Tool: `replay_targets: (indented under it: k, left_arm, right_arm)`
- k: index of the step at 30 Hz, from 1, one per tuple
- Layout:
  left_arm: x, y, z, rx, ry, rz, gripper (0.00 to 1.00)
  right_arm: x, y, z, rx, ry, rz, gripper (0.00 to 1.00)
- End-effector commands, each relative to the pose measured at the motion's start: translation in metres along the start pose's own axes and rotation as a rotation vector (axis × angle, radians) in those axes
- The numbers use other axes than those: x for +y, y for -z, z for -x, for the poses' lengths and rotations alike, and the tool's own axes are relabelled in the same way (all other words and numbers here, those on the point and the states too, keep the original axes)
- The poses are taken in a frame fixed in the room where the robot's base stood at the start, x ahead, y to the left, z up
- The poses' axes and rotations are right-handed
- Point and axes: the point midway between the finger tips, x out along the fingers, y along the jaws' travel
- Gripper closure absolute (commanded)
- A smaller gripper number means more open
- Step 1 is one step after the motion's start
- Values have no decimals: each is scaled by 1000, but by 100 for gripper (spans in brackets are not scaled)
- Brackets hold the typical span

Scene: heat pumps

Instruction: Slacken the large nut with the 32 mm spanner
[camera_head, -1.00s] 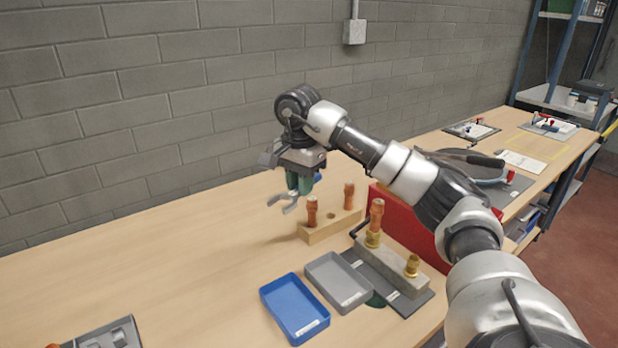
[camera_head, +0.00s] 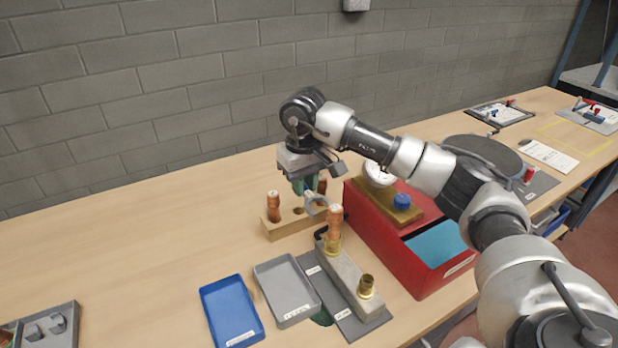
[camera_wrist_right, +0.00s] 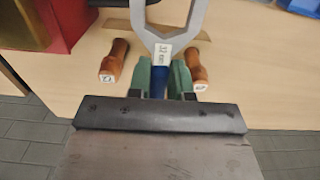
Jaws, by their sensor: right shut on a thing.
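My right gripper (camera_head: 303,188) is shut on the 32 mm spanner (camera_head: 316,205) and holds it above the wooden rack. In the right wrist view, the green fingers (camera_wrist_right: 160,82) grip its handle, and its grey open jaw (camera_wrist_right: 166,28) points away from the gripper. A label below the jaw reads 32. A grey block (camera_head: 346,275) on a dark mat carries two brass fittings. The rear fitting (camera_head: 332,247) has a copper piece standing upright in it; the front fitting (camera_head: 366,286) has an open top. I cannot tell which is the large nut. The spanner is apart from both. My left gripper is out of view.
A red case (camera_head: 385,245) stands right of the grey block. A blue tray (camera_head: 231,312) and a grey tray (camera_head: 287,290) lie left of it. The table's left middle is clear; a wall stands behind.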

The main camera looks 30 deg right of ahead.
Motion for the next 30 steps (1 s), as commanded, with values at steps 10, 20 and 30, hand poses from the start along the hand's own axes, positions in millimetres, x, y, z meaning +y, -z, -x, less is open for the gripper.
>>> replay_targets:
  k: [10,20,30]
  left_arm:
    - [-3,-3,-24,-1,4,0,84]
    - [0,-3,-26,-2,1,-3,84]
    - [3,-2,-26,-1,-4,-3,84]
  right_arm:
    - [0,-1,-38,-1,0,-3,100]
    - [1,-20,-40,1,0,-3,100]
    - [0,-26,-40,0,0,-4,100]
